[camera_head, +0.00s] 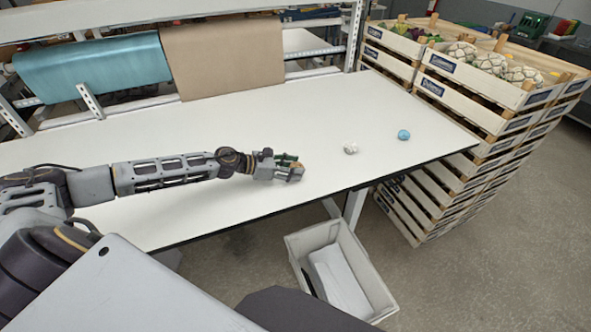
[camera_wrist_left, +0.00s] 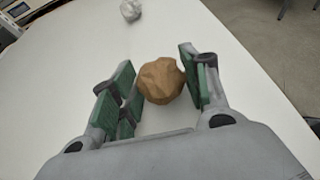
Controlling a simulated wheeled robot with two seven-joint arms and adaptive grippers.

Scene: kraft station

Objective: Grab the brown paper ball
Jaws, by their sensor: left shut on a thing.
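The brown paper ball (camera_wrist_left: 161,81) sits between the green-padded fingers of my left gripper (camera_wrist_left: 160,85) in the left wrist view. The fingers are shut on it from both sides. In the head view my left gripper (camera_head: 294,168) is low over the white table (camera_head: 210,130), near its front edge. Only a small brown bit of the ball (camera_head: 298,164) shows there, mostly hidden by the fingers. I cannot tell whether the ball still touches the table. My right gripper is not in view.
A white paper ball (camera_head: 351,148) and a blue ball (camera_head: 403,134) lie on the table to the right. A grey bin (camera_head: 293,244) stands on the floor below the front edge. Stacked wooden crates (camera_head: 490,85) stand at the right. Teal and brown rolls hang behind.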

